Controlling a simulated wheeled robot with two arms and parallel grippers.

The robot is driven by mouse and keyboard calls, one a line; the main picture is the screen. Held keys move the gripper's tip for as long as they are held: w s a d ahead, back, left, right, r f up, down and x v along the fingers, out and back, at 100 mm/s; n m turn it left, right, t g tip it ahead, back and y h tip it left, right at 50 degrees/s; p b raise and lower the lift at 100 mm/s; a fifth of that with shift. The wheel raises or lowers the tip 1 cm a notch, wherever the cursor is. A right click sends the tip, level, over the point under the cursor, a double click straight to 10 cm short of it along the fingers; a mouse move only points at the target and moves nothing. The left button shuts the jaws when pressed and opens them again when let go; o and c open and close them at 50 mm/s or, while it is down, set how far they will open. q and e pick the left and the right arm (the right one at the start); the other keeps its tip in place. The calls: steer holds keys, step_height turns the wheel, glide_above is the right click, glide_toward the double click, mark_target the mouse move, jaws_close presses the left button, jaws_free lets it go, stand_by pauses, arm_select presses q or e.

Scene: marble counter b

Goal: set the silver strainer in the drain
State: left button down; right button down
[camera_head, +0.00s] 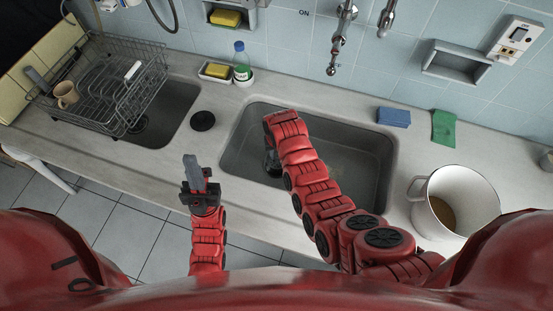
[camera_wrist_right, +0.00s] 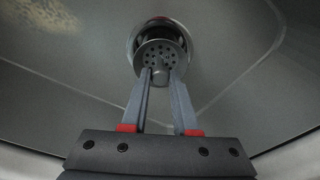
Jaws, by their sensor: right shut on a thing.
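The silver strainer (camera_wrist_right: 161,52), a round disc with small holes and a central knob, shows in the right wrist view. My right gripper (camera_wrist_right: 161,78) is shut on its knob. The strainer overlaps the drain (camera_wrist_right: 138,35), whose ring and a reddish patch show behind its far edge. I cannot tell whether the strainer touches the drain. In the head view my right gripper (camera_head: 271,160) is down in the right sink basin, and my arm hides the strainer and drain. My left gripper (camera_head: 193,168) is above the counter front, with no object visible in it; its finger gap is unclear.
The right basin (camera_head: 365,160) has walls around my right gripper. A black disc (camera_head: 202,121) lies between the basins. A wire dish rack (camera_head: 115,95) stands over the left basin. A white pot (camera_head: 482,195), blue sponge (camera_head: 394,117) and green cloth (camera_head: 444,127) are at right.

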mark_target(277, 157)
steer(key=shift+f, duration=1.2)
steer(key=shift+f+p, duration=0.35)
steer(key=shift+f, duration=0.6)
steer(key=shift+f, duration=0.2)
steer(key=c, duration=0.7)
jaws_free()
steer(key=shift+r, duration=0.1)
steer(key=shift+r, duration=0.2)
